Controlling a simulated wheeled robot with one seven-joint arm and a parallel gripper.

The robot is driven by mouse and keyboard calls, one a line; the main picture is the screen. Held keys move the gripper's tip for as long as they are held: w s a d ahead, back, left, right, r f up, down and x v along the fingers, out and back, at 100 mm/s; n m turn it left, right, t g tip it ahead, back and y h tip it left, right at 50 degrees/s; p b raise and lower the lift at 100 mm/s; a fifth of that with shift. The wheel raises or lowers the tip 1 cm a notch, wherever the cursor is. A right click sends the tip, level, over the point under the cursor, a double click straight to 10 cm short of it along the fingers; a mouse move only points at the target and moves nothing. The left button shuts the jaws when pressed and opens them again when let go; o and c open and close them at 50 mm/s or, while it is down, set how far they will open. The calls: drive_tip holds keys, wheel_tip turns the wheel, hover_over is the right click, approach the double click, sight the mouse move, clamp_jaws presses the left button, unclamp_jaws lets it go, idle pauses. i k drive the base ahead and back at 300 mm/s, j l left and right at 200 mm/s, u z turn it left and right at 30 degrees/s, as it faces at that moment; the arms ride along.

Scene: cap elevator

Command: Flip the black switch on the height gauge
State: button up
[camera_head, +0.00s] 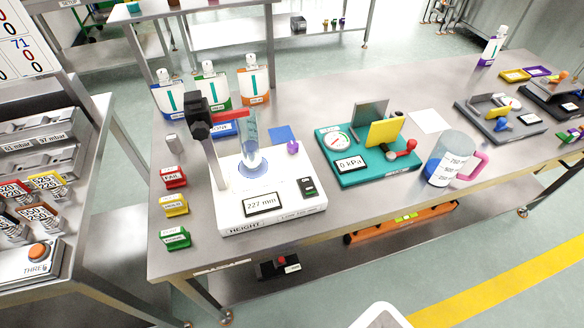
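The height gauge (285,208) is a white block on the steel table, with a post, a dark head with a red part, and a display (263,204) reading 227 mm. The black switch (307,187) is on the right of its top face, with a green patch at its near end; its lettering is too small to read surely. A clear vessel (254,152) stands on the gauge's round blue pad, under the head. My gripper is not visible. Only a white rounded part, likely mine, shows at the bottom edge, apart from the gauge.
A teal pressure unit (375,178) with a red-knobbed lever stands right of the gauge, then a measuring jug (453,158) with a pink handle. Red, yellow and green tags (174,205) line the left. Several bottles (213,90) stand behind. The table's front edge is close to the gauge.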

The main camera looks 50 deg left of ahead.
sight(308, 188)
drive_tip(key=u, duration=2.1)
